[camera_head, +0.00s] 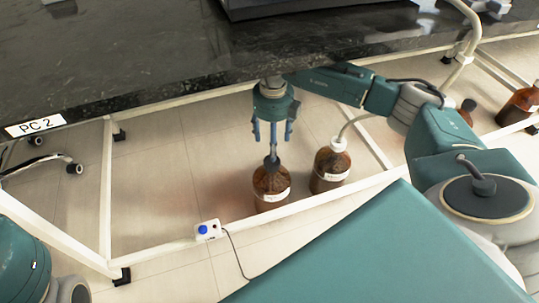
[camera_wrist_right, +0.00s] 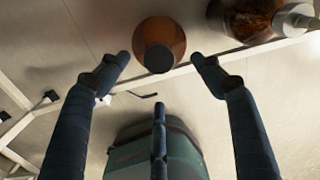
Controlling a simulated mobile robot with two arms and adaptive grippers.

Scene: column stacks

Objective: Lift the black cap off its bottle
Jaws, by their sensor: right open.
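A brown bottle (camera_head: 271,182) with a white label stands upright on the floor under the dark bench. Its black cap (camera_head: 272,161) is on top, partly overlapped by a finger of my right gripper (camera_head: 272,145). The gripper points down above the bottle with its fingers spread, open and empty. In the right wrist view, the black cap (camera_wrist_right: 159,58) lies between the spread fingertips of the right gripper (camera_wrist_right: 161,68), with the brown bottle (camera_wrist_right: 160,32) beyond it. I cannot tell whether any finger touches the cap. My left gripper is not in view.
A brown bottle with a white cap and tube (camera_head: 331,168) stands close on the right. More brown bottles (camera_head: 522,106) stand at far right. The dark bench top (camera_head: 150,70) and its white frame (camera_head: 105,190) surround the space. A small white box with a blue button (camera_head: 207,230) sits in front.

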